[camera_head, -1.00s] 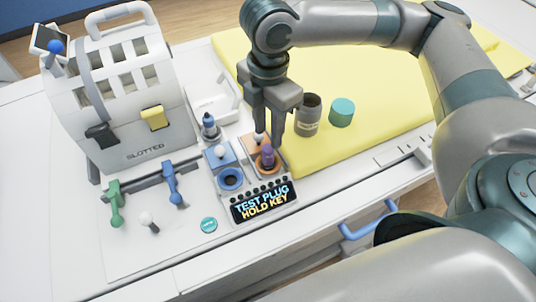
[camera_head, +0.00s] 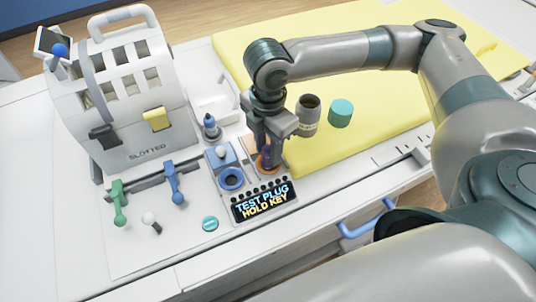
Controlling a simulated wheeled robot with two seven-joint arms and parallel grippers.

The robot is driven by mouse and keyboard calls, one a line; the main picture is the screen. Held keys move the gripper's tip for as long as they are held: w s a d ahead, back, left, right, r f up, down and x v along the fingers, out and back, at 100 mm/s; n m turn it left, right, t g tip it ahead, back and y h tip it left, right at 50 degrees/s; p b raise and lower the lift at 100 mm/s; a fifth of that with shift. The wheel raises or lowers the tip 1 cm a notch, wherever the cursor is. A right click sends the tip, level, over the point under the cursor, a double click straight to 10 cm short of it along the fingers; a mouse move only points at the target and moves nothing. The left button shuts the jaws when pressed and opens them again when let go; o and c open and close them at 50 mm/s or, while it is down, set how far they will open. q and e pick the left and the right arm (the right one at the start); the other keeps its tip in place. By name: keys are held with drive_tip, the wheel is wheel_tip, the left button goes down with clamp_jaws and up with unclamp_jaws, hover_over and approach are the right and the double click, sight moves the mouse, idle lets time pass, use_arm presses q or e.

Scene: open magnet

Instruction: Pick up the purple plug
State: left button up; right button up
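My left gripper is not in view.
A blue socket (camera_head: 231,179) sits left of the orange one. A grey-blue plug (camera_head: 210,127) stands behind. The slotted case (camera_head: 140,140) is at the left. A dark cup (camera_head: 308,113) and teal cylinder (camera_head: 341,113) stand on the yellow mat (camera_head: 370,135).

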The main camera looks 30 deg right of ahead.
drive_tip(key=shift+f, duration=1.25)
clamp_jaws()
